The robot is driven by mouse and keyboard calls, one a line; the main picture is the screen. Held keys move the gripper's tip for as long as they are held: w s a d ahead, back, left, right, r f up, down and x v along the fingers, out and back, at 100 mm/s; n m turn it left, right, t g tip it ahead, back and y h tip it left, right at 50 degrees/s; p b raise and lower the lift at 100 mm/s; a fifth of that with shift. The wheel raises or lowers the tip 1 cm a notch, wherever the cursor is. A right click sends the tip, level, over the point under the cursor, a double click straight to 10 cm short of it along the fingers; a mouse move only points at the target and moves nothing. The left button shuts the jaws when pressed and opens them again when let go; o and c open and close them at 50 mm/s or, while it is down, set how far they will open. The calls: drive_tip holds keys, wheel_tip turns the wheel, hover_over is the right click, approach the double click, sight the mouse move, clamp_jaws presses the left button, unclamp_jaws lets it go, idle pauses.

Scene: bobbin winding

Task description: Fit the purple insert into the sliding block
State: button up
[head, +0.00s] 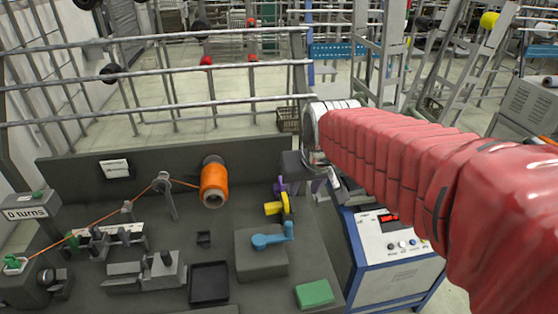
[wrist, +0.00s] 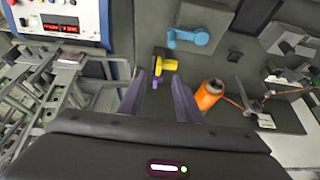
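The small purple insert (head: 279,187) lies beside a yellow piece (head: 273,208) on the right part of the dark bench. In the wrist view the purple insert (wrist: 155,84) shows between my fingertips, just below the yellow piece (wrist: 168,65). My gripper (wrist: 159,78) is open, its two fingers apart and nothing gripped. In the head view my gripper (head: 308,180) hangs above the bench's right edge, to the right of the insert. A grey block assembly (head: 165,270) at the front left looks like the sliding block on its guide; its slot is unclear.
A blue crank (head: 272,239) sits on a grey box in front of the yellow piece. An orange spool (head: 214,185) stands left of it, with thread running left. A black tray (head: 209,283) and green pad (head: 314,293) lie in front. A control cabinet (head: 395,255) stands right.

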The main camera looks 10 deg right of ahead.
drive_tip(key=w+f, duration=0.5)
drive_tip(key=w, duration=0.7)
approach(279, 190)
wheel_tip(279, 190, up, 3)
drive_tip(key=d, duration=0.1)
drive_tip(key=shift+w+d+f, duration=0.15)
drive_tip(key=shift+w+f, duration=0.05)
drive_tip(key=shift+w, duration=0.25)
drive_tip(key=shift+f, duration=0.1)
drive_tip(key=shift+x, duration=4.35)
drive_tip(key=shift+s+f, duration=0.1)
drive_tip(key=shift+f, duration=0.1)
drive_tip(key=shift+c, duration=0.3)
